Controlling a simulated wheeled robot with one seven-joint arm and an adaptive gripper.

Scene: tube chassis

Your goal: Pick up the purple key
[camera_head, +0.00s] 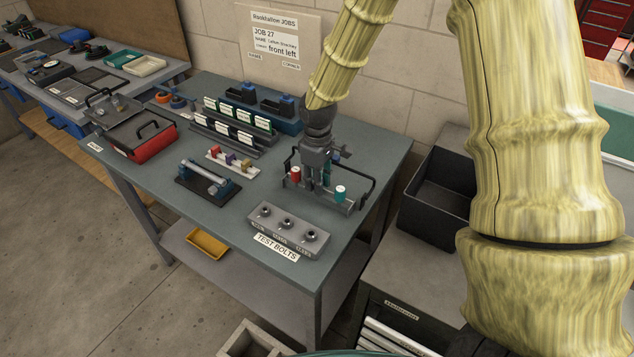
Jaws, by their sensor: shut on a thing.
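A small purple piece (230,159) stands between a red one and a yellow one on a low white strip (212,161) near the middle of the bench. It is too small for me to tell whether it is a key. My gripper (319,182) points down over a dark handled carrier (350,207) to the right of that strip. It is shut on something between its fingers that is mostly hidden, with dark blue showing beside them. A red-topped piece (295,174) is left of the fingers and a teal-topped piece (340,194) is right of them.
A grey block with several round sockets (286,231) sits at the bench's front edge, labelled TEST BOLTS. A red toolbox (150,143) and card racks (228,135) stand farther left and back. A black bin (435,195) is right of the bench.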

